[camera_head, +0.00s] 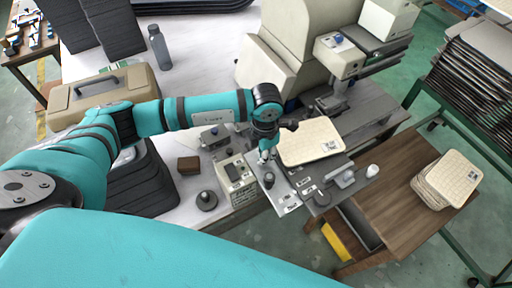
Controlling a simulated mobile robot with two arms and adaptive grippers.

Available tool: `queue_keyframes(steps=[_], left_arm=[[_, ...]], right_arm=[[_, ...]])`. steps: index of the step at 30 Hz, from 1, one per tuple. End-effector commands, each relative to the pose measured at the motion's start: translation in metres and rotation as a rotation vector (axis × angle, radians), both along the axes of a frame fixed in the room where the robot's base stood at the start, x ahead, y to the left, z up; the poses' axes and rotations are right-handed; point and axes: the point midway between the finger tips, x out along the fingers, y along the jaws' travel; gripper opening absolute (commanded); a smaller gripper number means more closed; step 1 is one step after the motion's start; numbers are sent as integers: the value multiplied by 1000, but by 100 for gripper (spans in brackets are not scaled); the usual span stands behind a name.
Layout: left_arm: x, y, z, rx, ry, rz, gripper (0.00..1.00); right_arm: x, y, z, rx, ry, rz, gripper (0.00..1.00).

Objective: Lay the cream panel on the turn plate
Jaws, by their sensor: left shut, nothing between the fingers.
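A cream panel (318,138) with a small printed label lies flat on the grey machine fixture at the centre. The plate under it is mostly hidden, so I cannot tell whether it is the turn plate. My left gripper (265,157) points down just left of the panel's left edge. It is shut and empty, and appears apart from the panel. More cream panels (458,175) lie stacked on the brown wooden table at the right. My right gripper is not in view.
A control box (238,178) and a dark round knob-like part (206,200) stand left of the fixture. A large beige machine (290,50) rises behind it. A tan toolbox (90,97) and a grey bottle (160,47) stand at the left. A green rack (425,85) stands at the right.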

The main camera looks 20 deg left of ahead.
Motion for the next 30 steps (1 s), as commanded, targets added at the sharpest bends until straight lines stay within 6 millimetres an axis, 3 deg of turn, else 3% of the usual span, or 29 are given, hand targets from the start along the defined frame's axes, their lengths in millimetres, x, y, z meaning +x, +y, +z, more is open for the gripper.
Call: queue_keyframes(steps=[2, 5, 16, 24, 30], left_arm=[[5, -5, 1, 1, 3, 1, 0], [9, -8, 0, 2, 4, 0, 0], [11, -9, -1, 1, 3, 0, 0], [26, -21, -6, 0, 0, 0, 0], [28, -22, -1, 1, 3, 1, 0]], right_arm=[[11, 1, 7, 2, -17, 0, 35], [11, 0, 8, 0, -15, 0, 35], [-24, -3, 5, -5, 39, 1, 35], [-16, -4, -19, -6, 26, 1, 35], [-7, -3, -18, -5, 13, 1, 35]])
